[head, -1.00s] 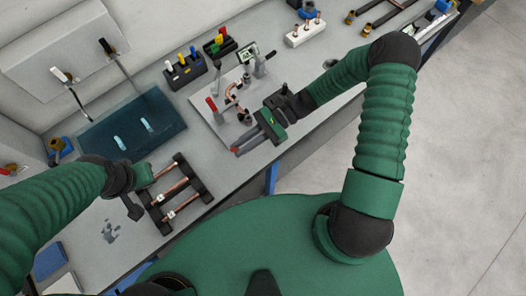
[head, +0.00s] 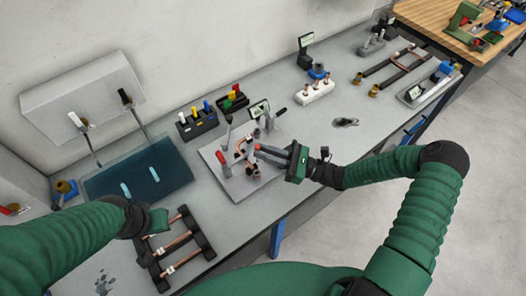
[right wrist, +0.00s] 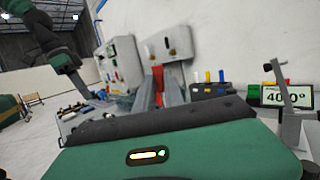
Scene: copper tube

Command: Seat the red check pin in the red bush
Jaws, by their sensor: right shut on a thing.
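The red check pin shows as a red piece (right wrist: 158,80) between the fingers of my right gripper (right wrist: 158,98) in the right wrist view. In the head view my right gripper (head: 272,153) is shut on it, and a red tip shows at the fingers' end. It is over the grey fixture plate (head: 244,192), close to the bent copper tube and clamps. I cannot pick out the red bush; the fingers and clamp parts crowd that spot. My left gripper (head: 152,222) is beside the black rack at lower left, its fingers too unclear to read.
A red-handled clamp (head: 222,162) stands at the plate's left. A readout (head: 259,108) stands behind it, showing about 40.0° in the wrist view. Black blocks with coloured pins (head: 198,126) stand behind. The black rack (head: 190,248) holds copper tubes. Bench right of the plate is mostly clear.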

